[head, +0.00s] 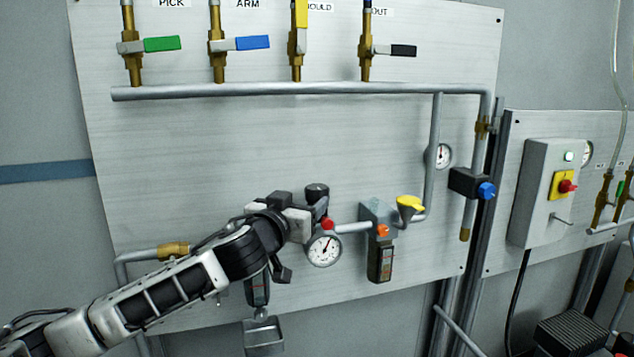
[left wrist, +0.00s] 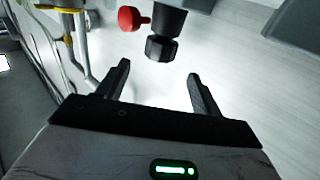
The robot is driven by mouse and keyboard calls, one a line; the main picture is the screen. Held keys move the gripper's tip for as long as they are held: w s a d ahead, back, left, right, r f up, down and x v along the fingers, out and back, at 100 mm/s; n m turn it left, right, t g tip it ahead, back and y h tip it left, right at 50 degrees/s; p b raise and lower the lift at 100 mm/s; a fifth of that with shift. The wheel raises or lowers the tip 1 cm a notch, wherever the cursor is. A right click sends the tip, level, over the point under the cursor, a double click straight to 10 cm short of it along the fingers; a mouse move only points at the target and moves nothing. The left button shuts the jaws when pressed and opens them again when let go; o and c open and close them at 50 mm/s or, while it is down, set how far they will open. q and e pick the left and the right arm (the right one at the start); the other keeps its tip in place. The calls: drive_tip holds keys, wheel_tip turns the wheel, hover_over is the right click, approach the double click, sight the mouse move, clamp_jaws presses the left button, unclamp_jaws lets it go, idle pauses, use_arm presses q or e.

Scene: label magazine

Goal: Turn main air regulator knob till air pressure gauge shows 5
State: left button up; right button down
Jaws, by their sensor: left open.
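The black knob (head: 317,193), apparently the regulator knob, stands on the wall panel above a round white pressure gauge (head: 324,249). The gauge needle points up and slightly right; its numbers are too small to read. A red knob (head: 327,224) sits between them. My left gripper (head: 285,232) is just left of the gauge and covers part of the regulator. In the left wrist view my open left gripper (left wrist: 158,75) points at the black knob (left wrist: 162,47), which lies just beyond the fingertips, not gripped. The red knob (left wrist: 132,18) is beside it. My right gripper is not in view.
Right of the gauge, a pipe leads to a block with an orange button (head: 382,230) and a yellow handle (head: 409,203). A second gauge (head: 441,156) and a blue knob (head: 487,190) are further right. Valves line the top pipe (head: 300,90). The panel middle is clear.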

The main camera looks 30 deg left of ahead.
sight(312, 193)
use_arm(q)
drive_tip(key=w, duration=0.2)
drive_tip(key=w+a+p, duration=0.1)
drive_tip(key=w, duration=0.2)
drive_tip(key=w+p, duration=0.1)
drive_tip(key=w, duration=0.2)
drive_tip(key=shift+w+a, duration=0.1)
drive_tip(key=shift+a, duration=0.15)
drive_tip(key=c, duration=1)
